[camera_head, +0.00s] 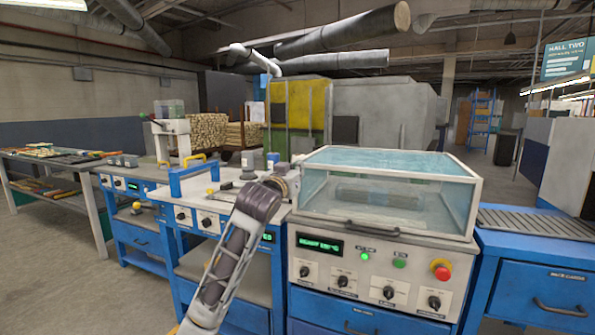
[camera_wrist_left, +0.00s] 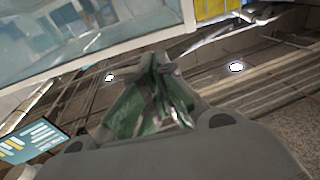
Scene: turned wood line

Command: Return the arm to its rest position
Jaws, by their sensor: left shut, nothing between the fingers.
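My left arm (camera_head: 240,240) rises from the bottom of the head view and bends at a dark joint. Its left gripper (camera_head: 287,180) is at the left side of the glass-covered machine (camera_head: 385,255), above the bench; I cannot tell whether it touches the machine. In the left wrist view the left gripper's fingers (camera_wrist_left: 160,62) are together, with nothing between them. My right gripper is not in view.
The machine's clear cover (camera_head: 390,200) is shut, with a dark cylinder inside. A grooved blue cabinet (camera_head: 535,275) stands at right. Open floor (camera_head: 50,270) lies at left.

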